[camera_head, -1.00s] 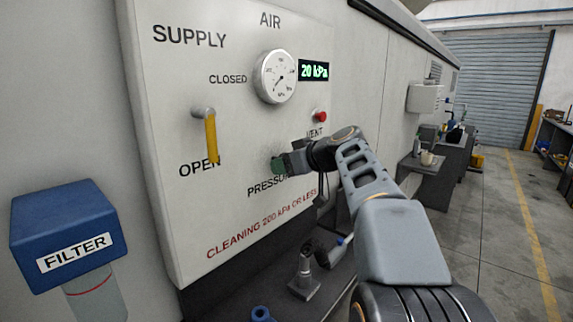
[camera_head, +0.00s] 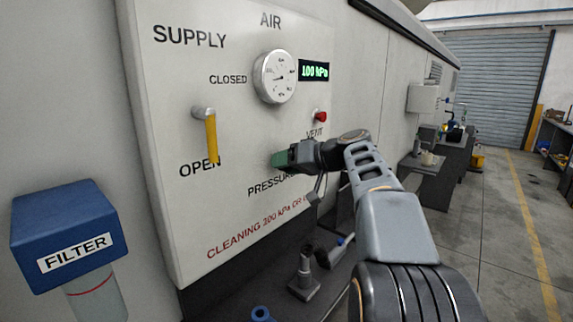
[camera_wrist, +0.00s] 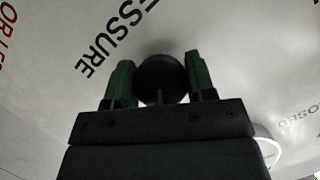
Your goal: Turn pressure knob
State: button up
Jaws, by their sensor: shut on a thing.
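The pressure knob (camera_wrist: 162,79) is dark and round on the white panel, beside the PRESSURE label in the wrist view. My gripper (camera_wrist: 160,82) is shut on it, with one green finger on each side. In the head view my gripper (camera_head: 281,159) hides the knob at the panel above the PRESSURE label. The round gauge (camera_head: 275,77) stands above it, and the green display (camera_head: 314,71) beside the gauge reads 100 kPa.
A yellow supply lever (camera_head: 210,137) points down to OPEN. A red vent button (camera_head: 320,116) sits just above my gripper. A blue filter (camera_head: 68,235) stands at the left. Fittings (camera_head: 305,276) lie on the dark shelf below the panel. The aisle at right is clear.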

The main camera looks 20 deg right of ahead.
jog(key=m+y, duration=0.1)
jog(key=m, duration=0.1)
jog(key=shift+m+y, duration=0.3)
jog(key=shift+m, duration=0.1)
jog(key=shift+r+m+y, duration=0.1)
jog(key=shift+m+y, duration=0.8)
jog(key=shift+m, duration=0.5)
jog(key=o, duration=0.9)
jog(key=v, duration=1.3)
jog(key=shift+s+d, duration=0.3)
